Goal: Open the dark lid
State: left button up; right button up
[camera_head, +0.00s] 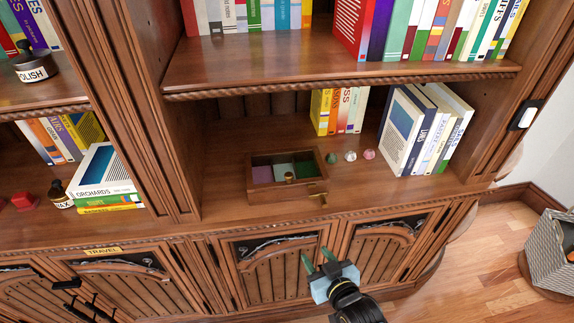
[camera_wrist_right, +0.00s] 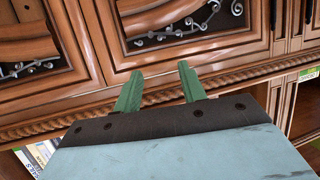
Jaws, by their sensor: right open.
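A small dark wooden box (camera_head: 250,182) sits on the lower shelf in the head view. Its dark-framed lid (camera_head: 285,156) seems to lie shut on top, with purple and green sections showing inside the frame. A small brass knob (camera_head: 289,177) stands near the front middle, and a brass piece (camera_head: 318,193) sits at the front right corner. My right gripper (camera_head: 317,258) is open and empty, in front of the cabinet doors, below and in front of the box. Its green fingers are apart in the right wrist view (camera_wrist_right: 160,75), where the box is not seen. My left gripper is not in view.
Small round stones (camera_head: 350,156) lie right of the box, beside leaning books (camera_head: 415,135). Yellow and red books (camera_head: 335,110) stand behind. The upper shelf (camera_head: 340,75) overhangs the box. The shelf in front of and left of the box is clear.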

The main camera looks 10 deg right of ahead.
aim_at(291, 178)
jog(key=w+a+r+t+y, duration=0.1)
jog(key=w+r+t, duration=0.1)
jog(key=r, duration=0.6)
jog(key=w+a+r+t+y, duration=0.1)
jog(key=w+r+t, duration=0.1)
jog(key=r, duration=0.6)
jog(key=x, duration=0.6)
jog(key=b+x, duration=0.1)
jog(key=x, duration=0.6)
jog(key=shift+a+f, duration=0.1)
jog(key=shift+f, duration=0.2)
grip_shut()
